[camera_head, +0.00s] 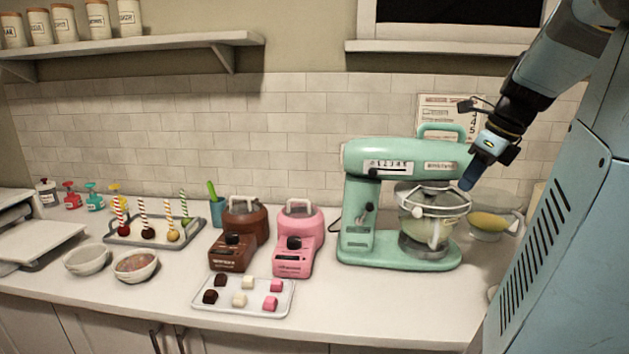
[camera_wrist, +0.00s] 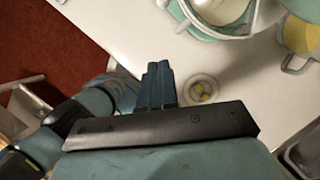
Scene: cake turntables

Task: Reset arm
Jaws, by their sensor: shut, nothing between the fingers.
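My gripper (camera_head: 467,184) hangs from my arm at the right of the head view, near the bowl guard of the green stand mixer (camera_head: 358,215). Its dark blue fingers are together and hold nothing. From the head view I cannot tell whether they touch the mixer. In the wrist view my gripper (camera_wrist: 159,68) shows its closed fingers at the centre, apart from the mixer (camera_wrist: 213,30) at the top. Below and right of the fingertips is a small round dish with yellow pieces (camera_wrist: 200,88) on the white counter.
A yellow-filled bowl (camera_head: 487,222) stands right of the mixer. Brown (camera_head: 231,258) and pink (camera_head: 293,262) melting pots and a tray of small blocks (camera_head: 285,308) are left of it. Farther left are a cake-pop tray (camera_head: 120,237) and two bowls. A window ledge (camera_head: 440,47) is above.

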